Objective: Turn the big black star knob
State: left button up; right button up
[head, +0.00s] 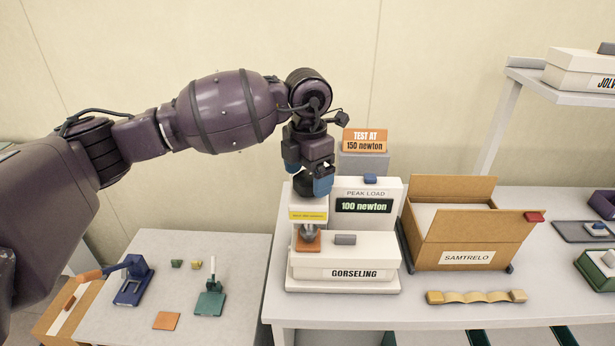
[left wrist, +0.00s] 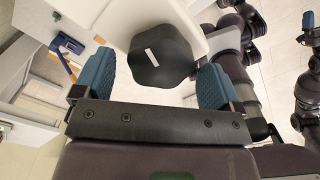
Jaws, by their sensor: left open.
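The big black star knob (left wrist: 160,55) has a white stripe on its face and shows at the top middle of the left wrist view. It sits against the white body of the tester (head: 367,200), whose display reads 100 newton. I cannot tell how far the fingertips reach along the knob. A small, partial blue-tipped end, seemingly my right gripper (left wrist: 308,22), shows at the right edge.
An orange sign (head: 365,140) reading TEST AT 150 newton stands behind the tester. A white GORSELING box (head: 345,262) is in front. An open cardboard SAMTRELO box (head: 466,257) stands to the right. A lower side table (head: 180,330) holds small tools at left.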

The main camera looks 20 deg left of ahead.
pick_arm(q)
jog(key=shift+f, duration=0.45)
pick_arm(e)
jog(key=shift+s+d+f, duration=0.1)
jog(key=shift+s+f, duration=0.35)
jog(key=shift+s, duration=0.05)
pick_arm(q)
jog(key=c, duration=0.9)
jog(key=shift+f+m+b, duration=0.1)
jog(key=shift+m+b, duration=0.45)
jog(key=shift+m, duration=0.15)
jog(key=o, duration=0.9)
pick_arm(e)
jog(key=shift+s+f, duration=0.1)
jog(key=shift+f, duration=0.55)
